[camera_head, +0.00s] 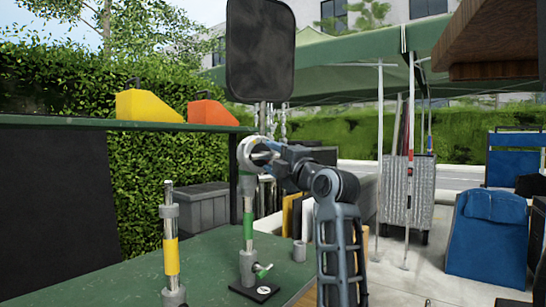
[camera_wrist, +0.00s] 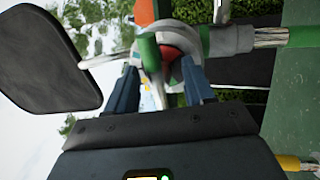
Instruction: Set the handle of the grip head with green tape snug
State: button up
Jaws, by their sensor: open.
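The grip head (camera_head: 247,152) is a pale round metal head on top of a stand post with green tape (camera_head: 248,232). In the wrist view the grip head (camera_wrist: 228,40) lies sideways, with green bands and a red disc (camera_wrist: 172,58) near it. A green part (camera_wrist: 150,52), perhaps its handle, shows between my fingers. My gripper (camera_head: 272,157) reaches the head from the right. In the wrist view my gripper (camera_wrist: 160,78) is open, with its two blue-grey fingers on either side of the head's near parts. Contact cannot be told, and the handle's outline is partly hidden.
A black flag (camera_head: 260,52) rises above the head. A post with yellow tape (camera_head: 171,258) stands to the left on the green table (camera_head: 110,270). A shelf behind holds yellow (camera_head: 148,106) and orange (camera_head: 208,112) wedges. A small grey cylinder (camera_head: 299,251) stands right of the green-taped post.

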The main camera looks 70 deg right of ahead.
jog(key=shift+w+d, duration=0.1)
jog(key=shift+w, duration=0.1)
grip_shut()
dwell(0.4)
